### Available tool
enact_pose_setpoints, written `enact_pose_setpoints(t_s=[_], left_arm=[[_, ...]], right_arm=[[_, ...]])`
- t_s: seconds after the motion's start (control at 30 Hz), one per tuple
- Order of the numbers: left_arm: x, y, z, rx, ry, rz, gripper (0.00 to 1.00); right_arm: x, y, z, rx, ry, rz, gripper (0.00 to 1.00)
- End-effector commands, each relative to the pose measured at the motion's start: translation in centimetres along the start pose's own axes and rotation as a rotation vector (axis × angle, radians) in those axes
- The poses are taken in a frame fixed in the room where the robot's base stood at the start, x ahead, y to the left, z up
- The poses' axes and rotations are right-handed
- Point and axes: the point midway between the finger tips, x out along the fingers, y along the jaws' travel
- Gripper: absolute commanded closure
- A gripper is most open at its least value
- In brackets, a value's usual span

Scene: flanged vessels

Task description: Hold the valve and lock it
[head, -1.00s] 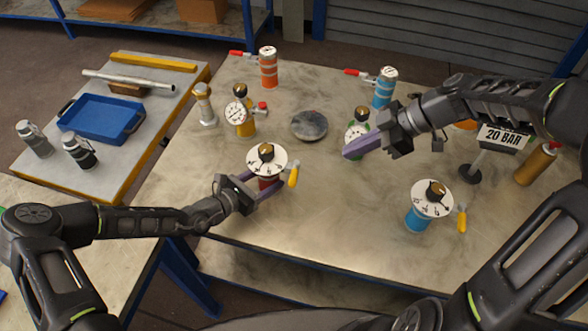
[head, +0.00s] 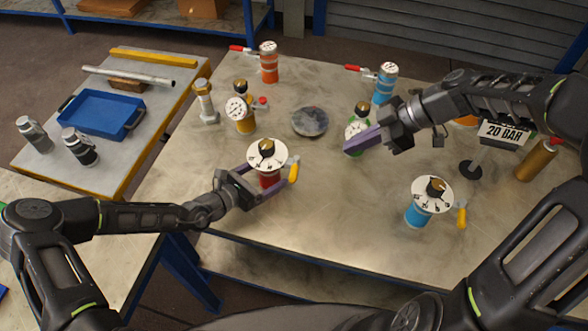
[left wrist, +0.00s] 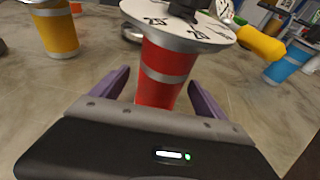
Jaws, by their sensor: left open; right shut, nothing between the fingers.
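The red valve (head: 268,180) stands upright on the table, with a white numbered dial (head: 257,160), a dark and gold knob (head: 267,147) and a yellow handle (head: 294,170) at its right. My left gripper (head: 262,186) is open, its purple fingers on either side of the red body. In the left wrist view the red body (left wrist: 164,75) stands between the two fingers (left wrist: 160,92), with gaps visible beside it. My right gripper (head: 350,150) is shut and empty, in front of a green-rimmed gauge (head: 355,130) that it partly hides.
A blue valve (head: 418,213) with a similar dial stands at right. A yellow gauge vessel (head: 243,122), orange vessel (head: 269,65), blue striped vessel (head: 384,85) and dark disc (head: 309,122) stand farther back. A "20 BAR" sign (head: 503,133) is at right. The front middle table is clear.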

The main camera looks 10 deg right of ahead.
Motion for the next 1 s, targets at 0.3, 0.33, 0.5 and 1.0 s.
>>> enact_pose_setpoints(t_s=[0.3, 0.33, 0.5, 1.0], left_arm=[[-0.9, 0.1, -0.1, 0.001, 0.001, 0.002, 0.16], [-1.2, 0.1, -0.1, 0.001, 0.002, 0.002, 0.16], [-4.0, 0.2, 0.0, 0.001, 0.002, 0.003, 0.16], [-11.9, 0.0, 0.0, 0.0, 0.0, 0.0, 0.16]], right_arm=[[0.0, 0.0, 0.0, 0.0, 0.0, 0.0, 1.0], [0.0, 0.0, 0.0, 0.0, 0.0, 0.0, 1.0], [0.0, 0.0, 0.0, 0.0, 0.0, 0.0, 1.0], [0.0, 0.0, 0.0, 0.0, 0.0, 0.0, 1.0]])
